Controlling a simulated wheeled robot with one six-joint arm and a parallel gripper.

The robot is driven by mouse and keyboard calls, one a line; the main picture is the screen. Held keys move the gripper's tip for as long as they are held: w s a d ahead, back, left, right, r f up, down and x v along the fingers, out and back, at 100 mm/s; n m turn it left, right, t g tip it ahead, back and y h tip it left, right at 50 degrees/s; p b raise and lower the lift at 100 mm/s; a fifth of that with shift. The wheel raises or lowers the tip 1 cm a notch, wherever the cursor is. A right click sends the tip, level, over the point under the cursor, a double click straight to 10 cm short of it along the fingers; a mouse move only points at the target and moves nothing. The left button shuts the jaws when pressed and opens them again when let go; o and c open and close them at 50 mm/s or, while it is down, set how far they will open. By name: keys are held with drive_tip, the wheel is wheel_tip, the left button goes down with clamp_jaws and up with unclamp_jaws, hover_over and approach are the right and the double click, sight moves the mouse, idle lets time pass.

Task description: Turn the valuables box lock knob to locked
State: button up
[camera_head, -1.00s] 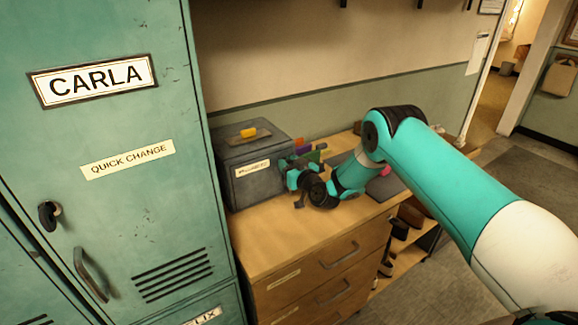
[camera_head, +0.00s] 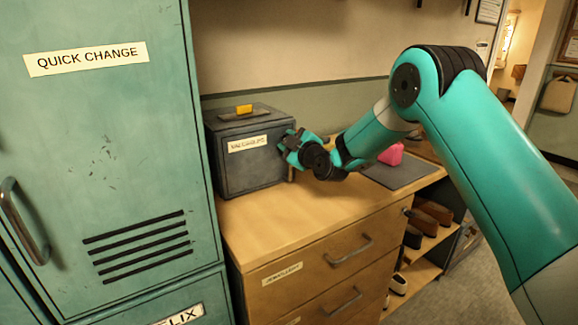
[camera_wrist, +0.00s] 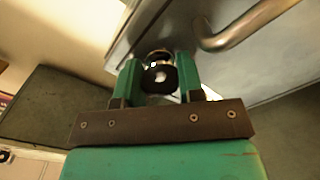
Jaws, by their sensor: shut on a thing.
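The valuables box (camera_head: 250,172) is dark grey with a paper label on its front. It stands on the wooden counter against the wall, beside the teal locker. My gripper (camera_head: 291,141) is at the right part of the box's front. In the wrist view my gripper (camera_wrist: 159,66) has its two green fingers on either side of a round black knob with a shiny metal collar (camera_wrist: 159,74), and is shut on it. The knob sits on a grey metal face. Its lock marking cannot be read, and the gripper hides the knob in the head view.
A curved metal handle (camera_wrist: 250,22) is close to the right of my fingers in the wrist view. A yellow item (camera_head: 244,109) lies on the box top. A dark mat (camera_head: 402,171) and a pink object (camera_head: 391,154) are on the counter's right. The counter front is clear.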

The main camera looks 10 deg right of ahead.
drive_tip(key=n+b, duration=0.2)
drive_tip(key=b, duration=0.2)
drive_tip(key=f+n+b, duration=0.1)
drive_tip(key=n+b, duration=0.1)
drive_tip(key=b, duration=0.3)
drive_tip(key=n+b, duration=0.2)
drive_tip(key=b, duration=0.1)
drive_tip(key=shift+r, duration=0.2)
drive_tip(key=shift+r+n+b, duration=0.2)
drive_tip(key=shift+n+b, duration=0.8)
drive_tip(key=shift+b, duration=0.25)
drive_tip(key=shift+r, duration=0.1)
drive_tip(key=o, duration=0.9)
drive_tip(key=shift+o, duration=0.2)
drive_tip(key=b+v, duration=0.3)
drive_tip(key=v, duration=1.4)
drive_tip(key=shift+s, duration=0.15)
